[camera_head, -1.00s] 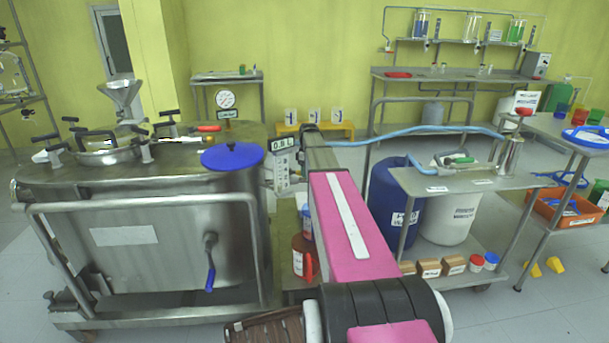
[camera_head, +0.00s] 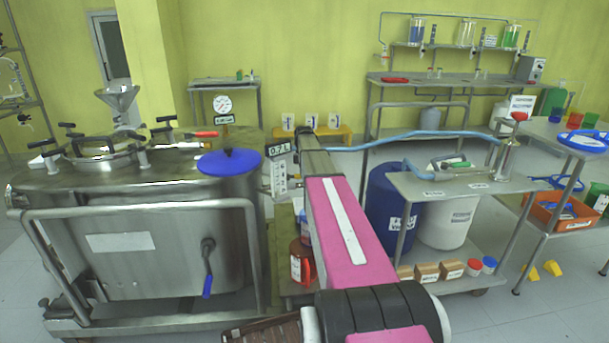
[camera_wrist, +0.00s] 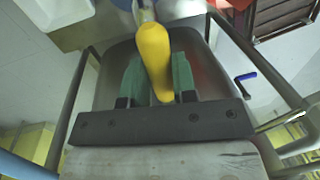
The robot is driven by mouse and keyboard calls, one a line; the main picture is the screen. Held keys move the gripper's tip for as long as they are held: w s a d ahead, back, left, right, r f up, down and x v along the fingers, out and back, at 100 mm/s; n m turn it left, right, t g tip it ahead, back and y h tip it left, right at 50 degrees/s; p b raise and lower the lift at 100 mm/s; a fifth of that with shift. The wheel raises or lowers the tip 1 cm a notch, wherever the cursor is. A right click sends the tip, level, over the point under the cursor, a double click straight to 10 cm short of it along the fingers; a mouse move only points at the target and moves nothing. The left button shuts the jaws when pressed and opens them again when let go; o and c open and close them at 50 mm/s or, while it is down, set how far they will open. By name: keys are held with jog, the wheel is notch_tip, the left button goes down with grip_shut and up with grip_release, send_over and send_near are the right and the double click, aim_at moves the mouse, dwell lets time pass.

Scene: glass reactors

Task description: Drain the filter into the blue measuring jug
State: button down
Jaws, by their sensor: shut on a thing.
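My gripper shows in the wrist view (camera_wrist: 158,80), its green fingers on both sides of a yellow handle (camera_wrist: 154,50). In the head view my pink arm hides the gripper and the handle. A large steel vessel (camera_head: 140,265) with a blue disc on top stands at left; I cannot tell if it is the filter.
A red jug (camera_head: 300,262) stands low beside my arm. A blue-handled lever (camera_head: 207,280) juts from the vessel's front. Right of my arm are a steel trolley (camera_head: 440,190), a blue drum (camera_head: 385,205) and a white drum (camera_head: 445,225). Open floor lies at lower right.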

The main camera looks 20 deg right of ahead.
jog(key=c, duration=0.9)
grip_release()
jog(key=shift+r, duration=0.1)
jog(key=r, duration=0.3)
jog(key=w+r, duration=0.1)
jog(key=r, duration=0.6)
jog(key=shift+w+d+r, duration=0.2)
jog(key=shift+w+r, duration=0.1)
